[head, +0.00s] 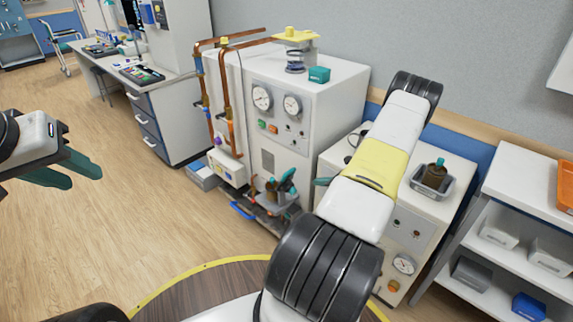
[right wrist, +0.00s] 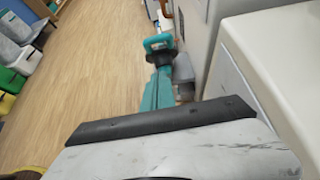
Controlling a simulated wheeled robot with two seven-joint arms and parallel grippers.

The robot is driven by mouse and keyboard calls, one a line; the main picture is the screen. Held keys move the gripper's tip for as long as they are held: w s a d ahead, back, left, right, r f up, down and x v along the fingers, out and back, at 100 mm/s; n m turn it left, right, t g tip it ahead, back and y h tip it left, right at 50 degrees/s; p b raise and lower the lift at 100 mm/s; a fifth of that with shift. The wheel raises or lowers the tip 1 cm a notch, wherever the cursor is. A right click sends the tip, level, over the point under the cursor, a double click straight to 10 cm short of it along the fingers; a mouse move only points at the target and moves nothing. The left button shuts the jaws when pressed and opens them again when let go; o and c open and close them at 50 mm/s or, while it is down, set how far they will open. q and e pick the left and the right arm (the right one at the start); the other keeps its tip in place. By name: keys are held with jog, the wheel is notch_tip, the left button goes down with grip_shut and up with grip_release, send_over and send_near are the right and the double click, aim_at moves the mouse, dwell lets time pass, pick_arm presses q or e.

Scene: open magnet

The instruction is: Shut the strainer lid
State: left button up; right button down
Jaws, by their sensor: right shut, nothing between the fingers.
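The strainer appears to be the small grey body with teal parts (head: 286,184) low on the front of the white machine. In the right wrist view its teal upper part (right wrist: 158,42) stands beyond my fingers, beside a grey body (right wrist: 183,68). The teal part looks raised, but the lid's exact angle is unclear. My right gripper (right wrist: 160,73) is shut and empty, pointing toward the strainer. In the head view only a teal fingertip (head: 322,181) shows past my arm, right of the strainer. My left gripper (head: 86,179) is open and empty at the far left.
The white machine (head: 335,88) with gauges and copper pipes (head: 226,95) stands behind the strainer. A lower white cabinet (head: 408,232) carries a grey tray (head: 447,190) with a brown bottle. A shelf (head: 530,190) stands at the right. The wooden floor (head: 130,215) at the left is clear.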

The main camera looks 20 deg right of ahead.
jog(key=w+r+x, duration=0.1)
jog(key=r+x, duration=0.1)
jog(key=x, duration=1)
jog(key=shift+w+a+r, duration=0.15)
jog(key=shift+a+r, duration=0.05)
jog(key=shift+a, duration=0.15)
